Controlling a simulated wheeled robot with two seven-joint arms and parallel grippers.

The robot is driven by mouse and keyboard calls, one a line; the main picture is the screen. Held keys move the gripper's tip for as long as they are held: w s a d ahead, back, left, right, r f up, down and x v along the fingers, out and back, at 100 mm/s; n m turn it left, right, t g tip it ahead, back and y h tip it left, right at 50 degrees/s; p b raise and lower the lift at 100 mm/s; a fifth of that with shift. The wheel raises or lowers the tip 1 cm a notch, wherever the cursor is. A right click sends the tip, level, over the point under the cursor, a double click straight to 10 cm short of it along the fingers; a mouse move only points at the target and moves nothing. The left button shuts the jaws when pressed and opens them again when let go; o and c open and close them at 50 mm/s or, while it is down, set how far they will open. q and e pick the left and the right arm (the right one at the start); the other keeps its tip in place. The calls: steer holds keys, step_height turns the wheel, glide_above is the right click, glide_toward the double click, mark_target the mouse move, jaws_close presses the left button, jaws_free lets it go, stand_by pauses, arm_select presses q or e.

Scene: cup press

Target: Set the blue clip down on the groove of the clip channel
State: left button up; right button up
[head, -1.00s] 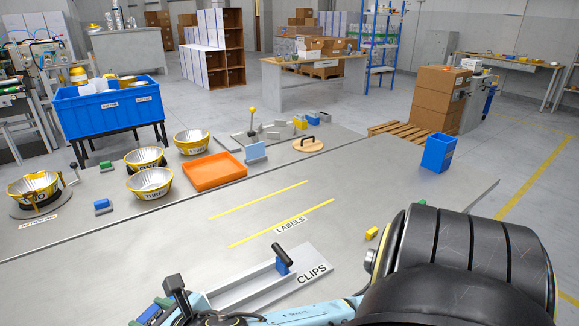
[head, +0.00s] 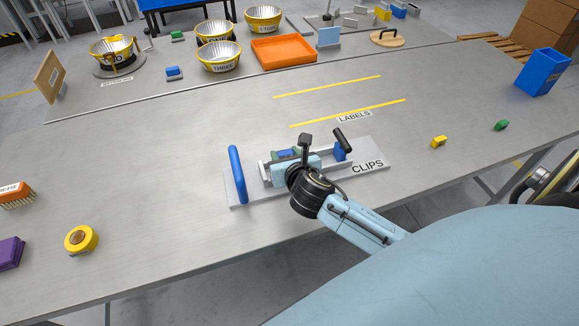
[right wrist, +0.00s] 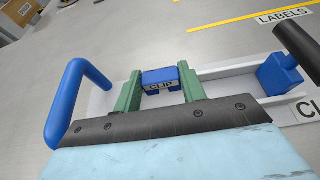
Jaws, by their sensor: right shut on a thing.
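The blue clip (right wrist: 161,77), with a CLIP label, sits between the green fingers of my right gripper (right wrist: 158,90) in the right wrist view. The right gripper (head: 286,155) is shut on it, at the left part of the clip channel (head: 372,168). The channel is a light grey plate marked CLIPS with a raised pale groove; its rail also shows in the right wrist view (right wrist: 222,72). The clip is in line with the groove, but I cannot tell whether it touches the groove floor. My wrist hides part of the channel. My left gripper is not in view.
A blue bar handle (head: 237,174) stands at the channel's left end. A blue block with a black lever (head: 342,145) is at its right. A yellow block (head: 439,142) and a green block (head: 501,125) lie further right.

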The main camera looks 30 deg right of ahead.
steer(key=shift+f, duration=0.75)
step_height(320, 180, down, 2)
steer(key=shift+f+b, duration=0.2)
steer(key=shift+b, duration=0.5)
steer(key=shift+f, duration=0.5)
steer(key=shift+r, duration=0.1)
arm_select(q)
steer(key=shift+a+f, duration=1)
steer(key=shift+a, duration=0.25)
arm_select(e)
steer(key=o, duration=0.9)
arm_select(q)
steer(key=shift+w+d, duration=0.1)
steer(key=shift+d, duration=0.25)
arm_select(e)
steer(key=shift+o, duration=0.2)
